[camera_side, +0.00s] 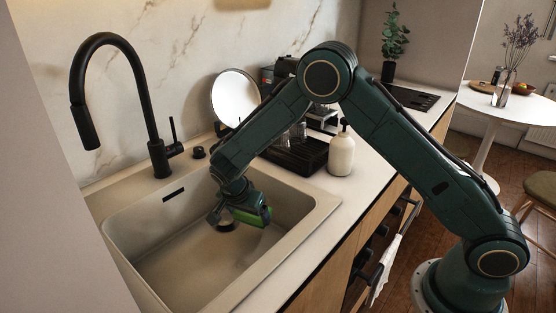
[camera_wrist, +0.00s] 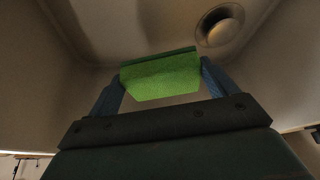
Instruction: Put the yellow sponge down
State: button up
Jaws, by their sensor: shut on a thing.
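My gripper (camera_side: 238,208) is inside the sink basin, shut on a green sponge (camera_side: 254,217) with a darker green layer. In the wrist view the same sponge (camera_wrist: 160,80) is held between the two blue-grey fingers of my gripper (camera_wrist: 162,73). It looks green, and no yellow sponge is visible. The sink (camera_side: 170,262) is beige and otherwise looks empty, and the sponge is over it, near the drain (camera_wrist: 220,28). I cannot tell whether the sponge touches the bottom.
A black faucet (camera_side: 140,85) rises at the sink's back left. A round white plate (camera_side: 236,97) stands behind. The front left of the basin is free.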

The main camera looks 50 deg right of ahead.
jog(key=shift+a+r, duration=0.1)
dwell(0.3)
